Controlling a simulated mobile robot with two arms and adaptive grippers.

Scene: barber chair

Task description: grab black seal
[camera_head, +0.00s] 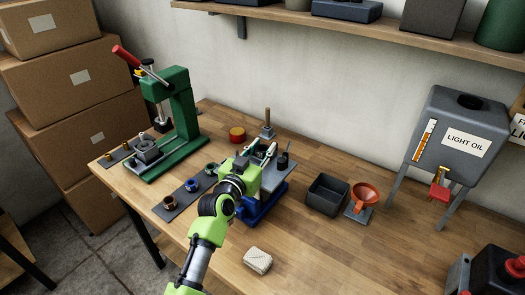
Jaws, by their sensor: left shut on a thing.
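My left gripper (266,152) reaches over the blue-based fixture (268,205) in the middle of the table. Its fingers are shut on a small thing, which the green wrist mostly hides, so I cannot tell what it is. A small black piece (283,160) with a thin upright pin stands on the fixture's grey plate, just right of the fingers. Coloured rings lie on a dark strip (182,197) to the left: a reddish-brown one (170,202), a blue one (192,185) and a green one (211,168). My right gripper is not in view.
A green press (184,110) stands at the left of the wooden table. A black bin (327,194) and an orange funnel (365,195) are right of the fixture. A light oil tank (455,125) stands farther right. A pale block (258,261) lies in front.

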